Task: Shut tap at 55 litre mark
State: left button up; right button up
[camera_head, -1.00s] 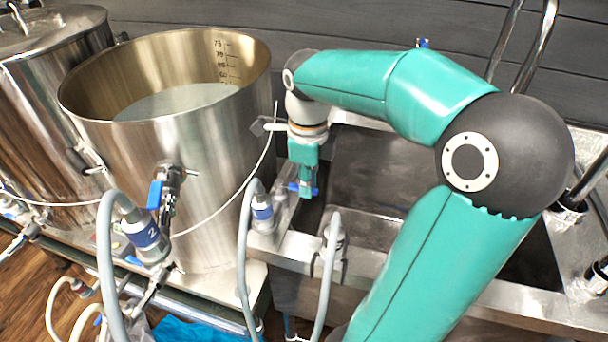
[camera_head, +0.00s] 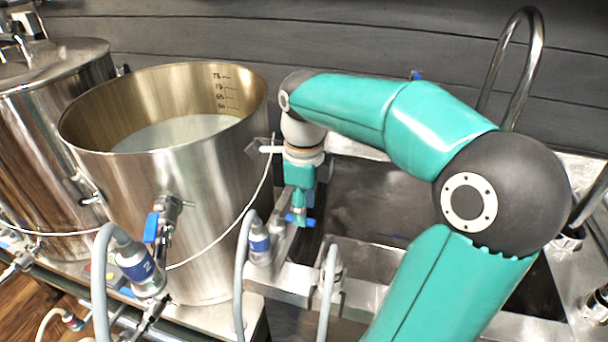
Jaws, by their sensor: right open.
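A tall open steel kettle (camera_head: 110,185) stands left of centre with pale liquid (camera_head: 180,132) inside. Dark volume marks (camera_head: 220,90) run down its inner wall; the lowest readable one looks like 60, and the liquid surface lies just below it. A tap with a blue lever (camera_head: 152,228) sits on the kettle's front; the lever hangs down. My right gripper (camera_head: 299,208) points down, open, right of the kettle over the sink's left edge. A blue handle (camera_head: 298,220) shows at its fingertips; whether they touch it I cannot tell. My left gripper is out of view.
A second steel vessel (camera_head: 50,130) stands at the far left. A sink (camera_head: 370,215) lies under my right arm, with a curved chrome pipe (camera_head: 522,70) behind. Grey hoses with blue-banded fittings (camera_head: 138,262) rise in front of the kettle. A thin white cord crosses the kettle's front.

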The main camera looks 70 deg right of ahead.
notch_tip(320, 180, up, 10)
dwell(0.3)
dwell(0.4)
